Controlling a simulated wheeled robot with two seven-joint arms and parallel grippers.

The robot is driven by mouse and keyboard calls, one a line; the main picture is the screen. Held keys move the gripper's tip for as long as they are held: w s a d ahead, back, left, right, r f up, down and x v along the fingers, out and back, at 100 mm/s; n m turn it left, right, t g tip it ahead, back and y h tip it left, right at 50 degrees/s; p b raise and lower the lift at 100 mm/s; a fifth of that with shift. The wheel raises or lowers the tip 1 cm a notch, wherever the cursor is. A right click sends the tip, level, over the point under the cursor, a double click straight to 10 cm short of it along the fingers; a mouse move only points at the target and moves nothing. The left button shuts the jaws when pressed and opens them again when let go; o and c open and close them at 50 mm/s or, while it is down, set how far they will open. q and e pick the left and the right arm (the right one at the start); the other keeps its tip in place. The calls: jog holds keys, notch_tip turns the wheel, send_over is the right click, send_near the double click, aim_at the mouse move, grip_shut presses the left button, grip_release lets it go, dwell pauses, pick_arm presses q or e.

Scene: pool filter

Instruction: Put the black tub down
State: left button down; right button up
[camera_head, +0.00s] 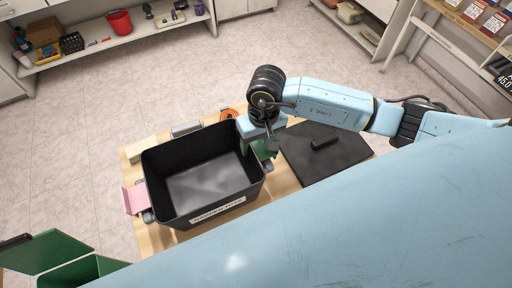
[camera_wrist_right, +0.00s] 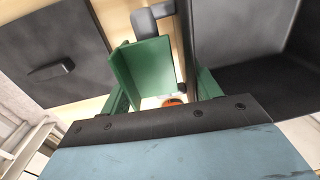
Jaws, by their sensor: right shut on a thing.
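The black tub (camera_head: 195,211) is upright, open-topped and looks empty, with a white label on its front. It is over the wooden table (camera_head: 170,237); I cannot tell whether its base touches the top. My right gripper (camera_head: 262,147) is shut on the tub's right side. In the right wrist view the tub (camera_wrist_right: 240,45) fills the upper right, beside the green fingers (camera_wrist_right: 170,75); the exact grip point is partly hidden. My left gripper (camera_head: 75,262) shows at the lower left, its green fingers apart and empty, away from the tub.
A dark flat lid with a handle (camera_head: 345,158) lies right of the tub and also shows in the wrist view (camera_wrist_right: 50,50). A pink piece (camera_head: 134,199) is at the tub's left. An orange ring (camera_head: 228,114) and a grey block (camera_head: 186,129) lie behind it.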

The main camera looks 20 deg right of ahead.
notch_tip(320, 180, down, 4)
jog(key=shift+a+r, duration=0.1)
jog(key=shift+w+f, duration=0.15)
jog(key=shift+f, duration=0.2)
pick_arm(q)
jog(key=shift+w+r, duration=0.2)
jog(key=shift+w, duration=0.8)
pick_arm(e)
jog(key=shift+f, duration=0.1)
jog(key=o, duration=1.2)
jog(key=shift+f, duration=0.15)
jog(key=o, duration=0.5)
jog(key=shift+c, duration=0.2)
pick_arm(q)
jog(key=shift+s+f, duration=0.2)
jog(key=shift+s, duration=0.15)
jog(key=shift+r, duration=0.15)
pick_arm(e)
jog(key=shift+r, duration=0.2)
